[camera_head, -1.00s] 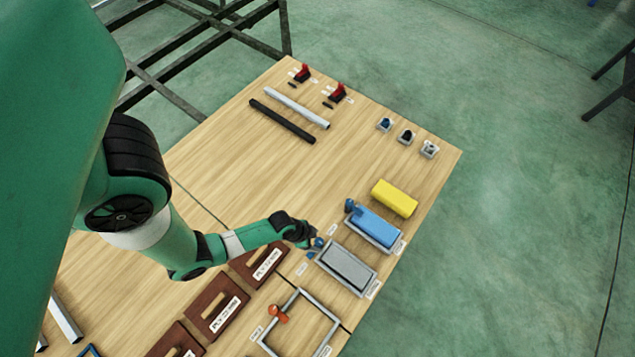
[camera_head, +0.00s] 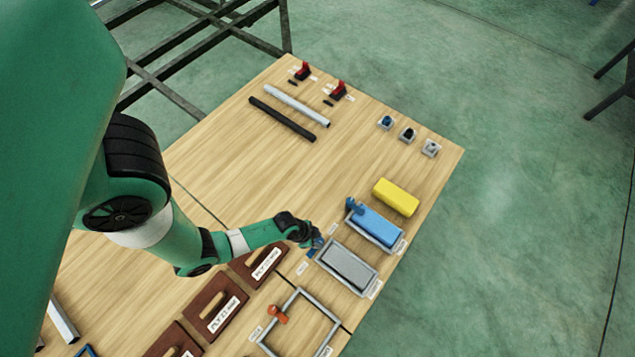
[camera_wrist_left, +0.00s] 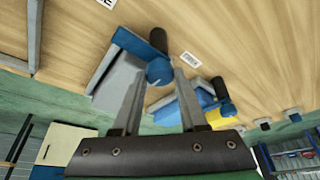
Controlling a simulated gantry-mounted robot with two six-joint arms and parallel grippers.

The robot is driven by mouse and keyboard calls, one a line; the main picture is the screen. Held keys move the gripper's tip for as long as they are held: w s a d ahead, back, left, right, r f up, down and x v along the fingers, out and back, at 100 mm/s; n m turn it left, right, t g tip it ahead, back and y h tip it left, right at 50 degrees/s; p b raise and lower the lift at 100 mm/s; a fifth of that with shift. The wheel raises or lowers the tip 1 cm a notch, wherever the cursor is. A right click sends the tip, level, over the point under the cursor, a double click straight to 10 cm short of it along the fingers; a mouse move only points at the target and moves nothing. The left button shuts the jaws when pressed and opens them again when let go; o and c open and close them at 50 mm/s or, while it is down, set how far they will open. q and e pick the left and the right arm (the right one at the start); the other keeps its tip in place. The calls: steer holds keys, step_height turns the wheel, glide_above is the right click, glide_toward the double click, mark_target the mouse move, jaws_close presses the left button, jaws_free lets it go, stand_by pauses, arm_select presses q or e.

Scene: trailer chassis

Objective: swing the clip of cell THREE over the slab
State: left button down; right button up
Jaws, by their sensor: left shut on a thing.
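A grey slab (camera_head: 348,266) lies in a grey frame beside my left gripper. The cell numbers are too small to read, so I cannot tell from the labels which cell is THREE. A blue clip (camera_head: 316,246) stands at this cell's near-left corner. In the left wrist view the clip shows as a blue piece (camera_wrist_left: 158,71) with a black knob (camera_wrist_left: 181,66). My left gripper (camera_head: 313,241) is shut on the blue clip, its fingers on either side of it. The grey slab also shows in the wrist view (camera_wrist_left: 116,88), left of the fingers. My right gripper is not in view.
A neighbouring cell holds a blue slab (camera_head: 377,226) with its own blue clip (camera_head: 353,205). A yellow block (camera_head: 396,197) lies beyond it. An empty frame with an orange clip (camera_head: 278,314) is nearer. Brown boards (camera_head: 216,308) lie left of it. The table's middle is clear.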

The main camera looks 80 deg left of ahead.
arm_select(q)
steer(key=shift+r, duration=0.1)
steer(key=shift+d+n+y+p, duration=0.1)
steer(key=shift+n+y+p, duration=0.2)
steer(key=shift+n+p, duration=0.5)
steer(key=shift+n+y, duration=0.3)
steer(key=shift+n, duration=0.6)
steer(key=shift+d+n+g+y, duration=0.1)
steer(key=shift+n+g+y, duration=0.25)
steer(key=shift+n, duration=0.55)
steer(key=n, duration=0.2)
steer(key=n+g+y, duration=0.1)
steer(key=n, duration=0.1)
steer(key=shift+w+n+y+b, duration=0.15)
steer(key=shift+n+y+b, duration=0.1)
steer(key=shift+n+b, duration=0.1)
steer(key=shift+n+g+p, duration=0.25)
steer(key=shift+n+p, duration=0.05)
steer(key=shift+n, duration=0.55)
steer(key=n+g+p, duration=0.1)
steer(key=n, duration=0.1)
steer(key=shift+d+n+y+p, duration=0.1)
steer(key=shift+n+y+p, duration=0.2)
steer(key=shift+p, duration=0.05)
steer(key=shift+w+n+g+p, duration=0.15)
steer(key=shift+n+g+p, duration=0.5)
steer(key=shift+n, duration=1.25)
